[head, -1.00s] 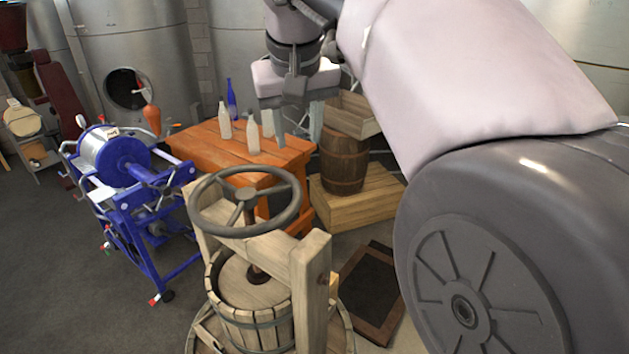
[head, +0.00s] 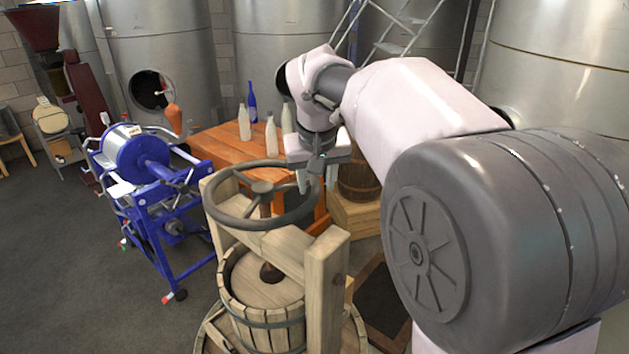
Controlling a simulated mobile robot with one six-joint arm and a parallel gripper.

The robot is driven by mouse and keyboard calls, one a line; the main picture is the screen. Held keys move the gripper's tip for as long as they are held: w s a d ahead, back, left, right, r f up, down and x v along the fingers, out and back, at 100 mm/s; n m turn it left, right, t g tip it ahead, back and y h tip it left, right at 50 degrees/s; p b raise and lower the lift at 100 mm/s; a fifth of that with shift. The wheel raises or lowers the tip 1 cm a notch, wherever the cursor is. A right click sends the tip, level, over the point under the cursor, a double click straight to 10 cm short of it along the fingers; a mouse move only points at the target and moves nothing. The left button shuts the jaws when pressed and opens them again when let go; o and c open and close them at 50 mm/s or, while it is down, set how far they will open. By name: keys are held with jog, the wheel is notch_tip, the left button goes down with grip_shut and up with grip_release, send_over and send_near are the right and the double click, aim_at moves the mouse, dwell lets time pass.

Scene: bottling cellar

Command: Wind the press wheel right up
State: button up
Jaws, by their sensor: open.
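The press wheel (head: 224,217) is a dark grey ring with spokes, lying level on top of the wooden press frame (head: 322,278). Its screw goes down through the crossbeam to a round wooden pressing plate (head: 262,285) inside the slatted basket (head: 268,326). My gripper (head: 309,183) points down at the wheel's far right rim, with its fingers apart. The fingertips overlap the rim in the picture; I cannot tell whether they touch it or straddle it.
An orange table (head: 222,148) with several bottles stands behind the press. A blue machine (head: 160,190) stands to the left. A barrel (head: 358,181) on a wooden crate (head: 357,215) is behind my gripper. The floor at front left is clear.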

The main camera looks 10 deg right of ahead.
jog(key=shift+c, duration=0.2)
grip_shut()
dwell(1.2)
